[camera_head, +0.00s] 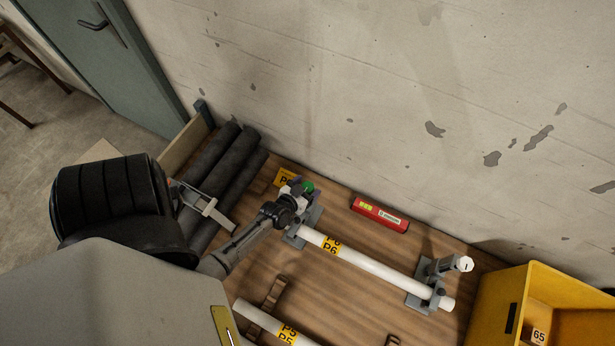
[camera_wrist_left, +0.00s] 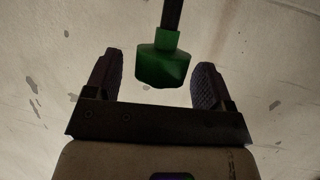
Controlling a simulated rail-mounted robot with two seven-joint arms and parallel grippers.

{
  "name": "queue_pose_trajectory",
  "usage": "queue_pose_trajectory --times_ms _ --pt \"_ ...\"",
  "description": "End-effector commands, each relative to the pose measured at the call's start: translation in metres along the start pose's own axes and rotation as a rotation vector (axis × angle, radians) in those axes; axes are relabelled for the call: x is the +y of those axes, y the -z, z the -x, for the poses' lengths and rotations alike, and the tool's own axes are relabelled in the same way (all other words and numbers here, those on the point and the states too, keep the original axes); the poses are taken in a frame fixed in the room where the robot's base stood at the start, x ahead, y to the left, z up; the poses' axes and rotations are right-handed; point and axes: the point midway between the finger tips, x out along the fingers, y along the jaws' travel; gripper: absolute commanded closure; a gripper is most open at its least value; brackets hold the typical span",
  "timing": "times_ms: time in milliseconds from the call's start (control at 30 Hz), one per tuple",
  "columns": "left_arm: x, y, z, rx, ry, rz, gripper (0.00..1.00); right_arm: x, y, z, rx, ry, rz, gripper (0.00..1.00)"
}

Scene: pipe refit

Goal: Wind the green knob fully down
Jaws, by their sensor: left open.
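The green knob (camera_head: 308,187) sits at the left bracket (camera_head: 309,220) of the upper white pipe (camera_head: 375,268), near the wall. My left gripper (camera_head: 298,190) is right at the knob and partly covers it and the bracket. In the left wrist view the green knob (camera_wrist_left: 163,67) and its dark stem show between the two fingers of the gripper (camera_wrist_left: 157,75). The fingers are open, with a visible gap on each side of the knob. My right gripper is not in view.
The right bracket (camera_head: 432,282) has a white knob (camera_head: 464,264). A yellow bin (camera_head: 532,278) stands at the right. Dark tubes (camera_head: 211,165) lie at the left. Another white pipe (camera_head: 258,317) lies in front. The wall is close behind.

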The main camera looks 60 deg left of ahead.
Motion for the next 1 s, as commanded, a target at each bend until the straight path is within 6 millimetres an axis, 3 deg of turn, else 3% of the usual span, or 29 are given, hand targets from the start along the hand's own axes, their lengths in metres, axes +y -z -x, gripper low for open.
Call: queue_pose_trajectory --times_ms 300,600,1000 --pt "0.0 0.006 0.062 -0.004 0.0 -0.001 0.24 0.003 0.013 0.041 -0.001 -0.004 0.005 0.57" --pt "0.0 0.004 0.111 -0.002 0.0 0.0 0.24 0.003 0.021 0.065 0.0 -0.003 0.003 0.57" --pt "0.0 0.001 0.132 -0.001 0.0 0.0 0.24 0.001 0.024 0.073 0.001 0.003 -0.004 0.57"
